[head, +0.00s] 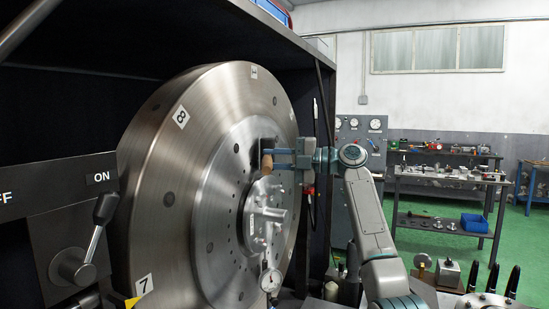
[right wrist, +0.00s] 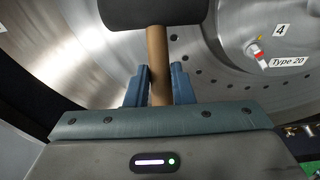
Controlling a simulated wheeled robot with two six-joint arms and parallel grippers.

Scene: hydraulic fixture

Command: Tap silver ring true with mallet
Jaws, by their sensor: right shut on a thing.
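The large silver ring (head: 165,190), a brushed metal disc with number labels such as 8 and 7, stands upright in a dark housing in the head view. It also fills the background of the right wrist view (right wrist: 75,50). My right gripper (head: 268,159) is shut on the wooden handle of the mallet (head: 267,172), in front of the disc's face. In the right wrist view the mallet's brown handle (right wrist: 157,55) rises between the blue fingers, with its dark head above. Whether the head touches the metal I cannot tell. My left gripper is not in view.
A bolted hub (head: 268,215) sticks out from the disc's centre. A dial gauge (head: 270,280) stands low before it. A lever (head: 95,235) on the ON/OFF panel is at the left. A workbench (head: 440,180) stands behind on green floor.

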